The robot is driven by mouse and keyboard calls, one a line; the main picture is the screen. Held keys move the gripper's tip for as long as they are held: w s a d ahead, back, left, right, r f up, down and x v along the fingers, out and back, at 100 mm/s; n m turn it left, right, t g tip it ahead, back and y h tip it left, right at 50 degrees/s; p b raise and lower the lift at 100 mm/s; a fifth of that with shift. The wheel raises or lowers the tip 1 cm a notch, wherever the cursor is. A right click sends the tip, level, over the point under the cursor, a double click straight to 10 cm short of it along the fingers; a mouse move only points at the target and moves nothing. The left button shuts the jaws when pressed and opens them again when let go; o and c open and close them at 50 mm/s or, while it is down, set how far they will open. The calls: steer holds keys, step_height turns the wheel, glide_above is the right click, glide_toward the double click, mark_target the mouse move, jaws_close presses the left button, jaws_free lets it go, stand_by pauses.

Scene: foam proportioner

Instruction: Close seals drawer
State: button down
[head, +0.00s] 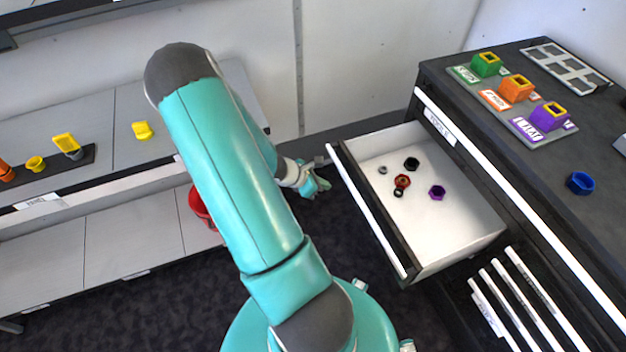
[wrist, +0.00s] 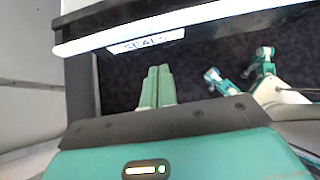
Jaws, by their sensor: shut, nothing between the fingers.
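The seals drawer (head: 462,235) stands pulled out of the dark cabinet, its white inside showing. Its dark front carries a long white handle bar (head: 366,210). In the wrist view the white bar (wrist: 215,22) with its SEALS label crosses the top of the picture. My gripper (head: 318,187) is shut and empty. In the head view it is low, just left of the far end of the drawer front. In the wrist view my gripper's fingertips (wrist: 159,70) lie just below the label in the picture. I cannot tell whether they touch the drawer.
Several small rings and nuts (head: 402,181) lie in the drawer. Other white-handled drawers (head: 515,295) are shut below it. The cabinet top (head: 455,70) holds green, orange and purple blocks. A bench (head: 115,130) and a red object (head: 200,205) are at left. Dark floor lies between.

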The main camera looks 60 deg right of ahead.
steer(key=s+d, duration=0.1)
steer(key=d, duration=0.1)
steer(key=s+d+f, duration=0.1)
steer(key=s, duration=0.1)
steer(key=shift+s+d, duration=0.15)
steer(key=shift+d, duration=0.25)
steer(key=shift+d, duration=0.1)
